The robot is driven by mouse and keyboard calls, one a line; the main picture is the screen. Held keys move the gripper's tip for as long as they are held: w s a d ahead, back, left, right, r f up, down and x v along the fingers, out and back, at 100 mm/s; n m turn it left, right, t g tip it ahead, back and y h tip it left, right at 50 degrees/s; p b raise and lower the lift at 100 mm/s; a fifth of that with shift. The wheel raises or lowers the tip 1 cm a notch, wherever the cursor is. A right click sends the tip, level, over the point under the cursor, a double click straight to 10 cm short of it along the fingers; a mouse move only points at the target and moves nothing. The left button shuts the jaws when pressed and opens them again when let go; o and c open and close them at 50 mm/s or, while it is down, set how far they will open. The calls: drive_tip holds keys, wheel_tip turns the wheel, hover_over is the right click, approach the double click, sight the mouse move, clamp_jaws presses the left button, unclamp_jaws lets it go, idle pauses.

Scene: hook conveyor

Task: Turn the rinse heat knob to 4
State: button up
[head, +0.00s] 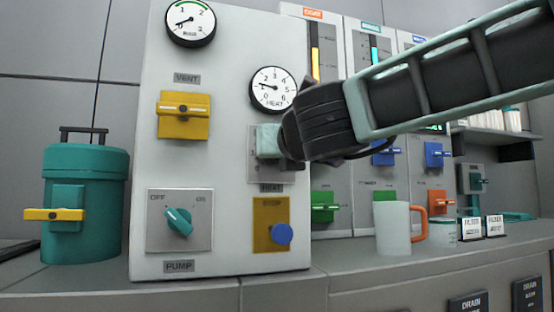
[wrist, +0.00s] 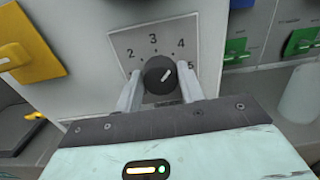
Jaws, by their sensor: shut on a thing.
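The heat knob (wrist: 155,84) is a dark round knob with a white pointer line, on a pale dial plate (wrist: 125,42) showing 2, 3, 4 and 5. The pointer slants up and right, roughly toward the 4; I cannot tell if it is exactly on it. My gripper (wrist: 160,88) has one finger on each side of the knob and is shut on it. In the head view my gripper (head: 268,142) covers the knob, above the HEAT label (head: 271,188). The heat gauge (head: 273,90) above it has its needle near 2.
On the same panel are a yellow vent handle (head: 183,115), a teal pump switch (head: 178,222) and a blue knob (head: 281,234) on a yellow plate. A teal canister (head: 85,200) stands left. A mug (head: 394,230) stands right, below my arm.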

drive_tip(key=shift+f, duration=0.1)
idle(0.5)
drive_tip(key=o, duration=1)
drive_tip(key=shift+c, duration=0.2)
